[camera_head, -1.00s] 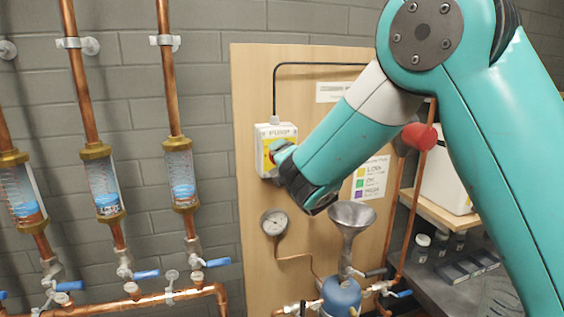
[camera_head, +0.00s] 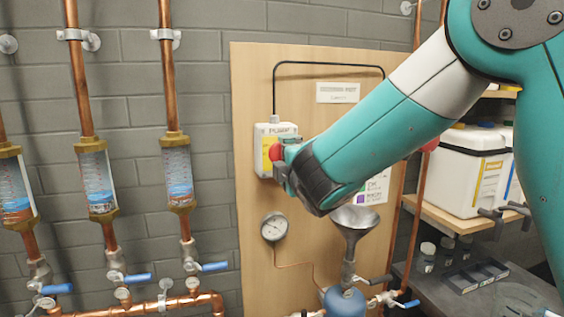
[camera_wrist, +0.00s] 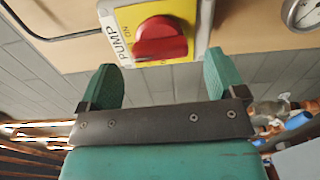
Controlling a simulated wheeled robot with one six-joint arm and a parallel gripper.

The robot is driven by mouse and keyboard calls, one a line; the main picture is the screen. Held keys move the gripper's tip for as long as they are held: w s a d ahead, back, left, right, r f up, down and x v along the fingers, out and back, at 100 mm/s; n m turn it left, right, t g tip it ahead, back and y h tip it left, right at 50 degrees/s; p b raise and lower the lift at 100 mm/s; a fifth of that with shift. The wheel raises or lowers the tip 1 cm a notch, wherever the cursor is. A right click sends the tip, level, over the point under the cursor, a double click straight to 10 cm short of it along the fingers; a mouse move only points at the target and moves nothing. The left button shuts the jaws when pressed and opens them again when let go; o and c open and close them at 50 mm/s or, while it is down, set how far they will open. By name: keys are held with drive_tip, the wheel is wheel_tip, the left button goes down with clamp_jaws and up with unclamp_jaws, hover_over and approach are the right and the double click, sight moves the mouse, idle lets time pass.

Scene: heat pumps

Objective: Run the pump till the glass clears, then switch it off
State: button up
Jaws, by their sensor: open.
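The pump switch (camera_head: 265,143) is a pale box with a yellow plate, high on the wooden board. In the wrist view its red knob (camera_wrist: 160,39) shows with the words PUMP and ON beside it; its setting is unclear. My gripper (camera_wrist: 160,82) is open, with green fingers spread wide and the knob ahead between their lines, apart from them. In the head view my gripper (camera_head: 284,158) is close in front of the switch and hides part of it. Three sight glasses, left (camera_head: 15,190), middle (camera_head: 97,180) and right (camera_head: 178,175), show bluish contents with reddish lower parts.
A round gauge (camera_head: 274,227) and a metal funnel (camera_head: 355,218) are below the switch. A blue vessel (camera_head: 344,302) stands under the funnel. Blue-handled valves (camera_head: 214,266) are on the copper pipes. A shelf with white containers (camera_head: 472,170) is at right.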

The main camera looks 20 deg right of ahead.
drive_tip(key=shift+s+b, duration=1.05)
drive_tip(key=shift+s, duration=1.45)
drive_tip(key=s+a+f+m+g+y+b, duration=0.1)
drive_tip(key=s+a+f+m+g+y, duration=0.15)
drive_tip(key=s+f+m+g, duration=0.85)
drive_tip(key=s+a+f+g+y, duration=0.1)
drive_tip(key=s+g, duration=0.2)
drive_tip(key=s, duration=0.6)
drive_tip(key=s+a+f+g, duration=0.1)
drive_tip(key=s+g, duration=0.3)
drive_tip(key=s, duration=0.6)
drive_tip(key=shift+s+f+y+b, duration=0.3)
drive_tip(key=shift+f+y+b, duration=0.05)
drive_tip(key=shift+f, duration=0.25)
drive_tip(key=shift+a, duration=0.1)
